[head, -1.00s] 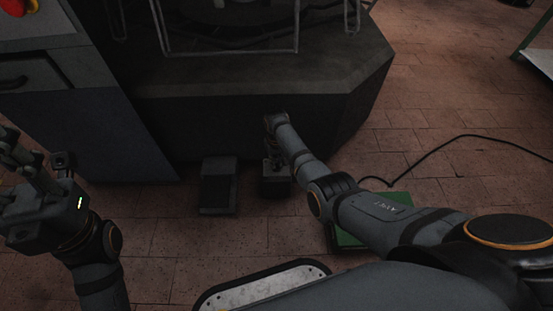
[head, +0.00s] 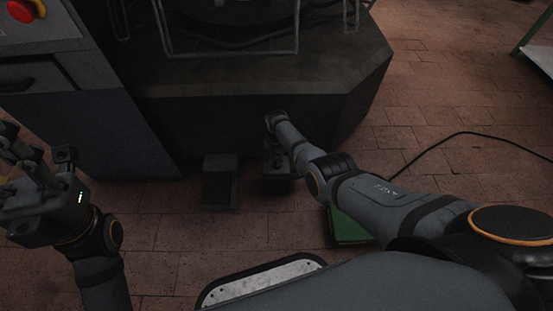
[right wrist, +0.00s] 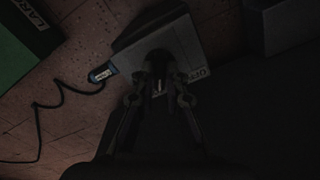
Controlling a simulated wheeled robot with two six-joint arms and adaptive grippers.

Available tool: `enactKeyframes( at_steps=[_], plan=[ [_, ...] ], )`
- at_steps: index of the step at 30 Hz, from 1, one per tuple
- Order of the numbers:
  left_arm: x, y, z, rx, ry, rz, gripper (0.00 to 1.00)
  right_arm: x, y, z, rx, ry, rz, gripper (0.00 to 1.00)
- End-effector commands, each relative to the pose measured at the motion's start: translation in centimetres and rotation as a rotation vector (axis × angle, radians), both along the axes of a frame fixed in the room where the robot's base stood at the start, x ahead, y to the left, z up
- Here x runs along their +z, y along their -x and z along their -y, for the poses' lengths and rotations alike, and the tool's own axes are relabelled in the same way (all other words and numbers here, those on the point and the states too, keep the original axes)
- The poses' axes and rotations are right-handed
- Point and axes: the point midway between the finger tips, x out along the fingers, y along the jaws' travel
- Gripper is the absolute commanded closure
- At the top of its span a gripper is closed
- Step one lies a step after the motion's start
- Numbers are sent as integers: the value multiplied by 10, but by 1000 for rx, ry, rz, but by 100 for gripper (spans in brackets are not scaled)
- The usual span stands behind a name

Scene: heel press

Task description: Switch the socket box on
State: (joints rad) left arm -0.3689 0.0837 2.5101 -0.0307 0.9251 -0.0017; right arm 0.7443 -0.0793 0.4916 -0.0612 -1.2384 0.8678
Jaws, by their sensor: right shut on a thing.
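The socket box (right wrist: 185,42) is a small grey box on the floor against the dark machine base. In the right wrist view a blue plug (right wrist: 103,73) with a black cord sits in its left side, and lettering, perhaps "OFF", shows on its face. My right gripper (right wrist: 159,92) is shut on a small part at the box's face, probably its switch, mostly hidden between the fingers. In the head view the box (head: 276,184) lies under my right gripper (head: 273,160). My left gripper (head: 38,150) is open and empty at the left edge, away from the box.
A dark grey box-like pedal (head: 220,182) stands just left of the socket box. A green case (head: 347,227) lies on the floor under my right arm. The large machine base (head: 200,115) blocks the back. A black cable (head: 440,150) crosses the brick floor at right.

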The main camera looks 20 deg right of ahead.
Motion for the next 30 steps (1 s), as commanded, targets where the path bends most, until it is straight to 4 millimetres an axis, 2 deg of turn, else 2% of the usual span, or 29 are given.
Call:
enactKeyframes(
  at_steps=[10, 24, 25, 30],
  plan=[
    [1, 0, 0, -1, -1, 0, 60, 0, -1, 1, -102, 1, 2, 100],
    [1, 0, 0, -1, 0, -1, 60, 0, -1, 1, -114, 1, 2, 100],
    [1, 0, 0, -1, 0, -1, 60, 0, -1, 1, -114, 1, 2, 85],
    [1, 0, 0, -1, 0, -1, 60, 0, -1, 1, -113, 1, 2, 65]
  ],
)
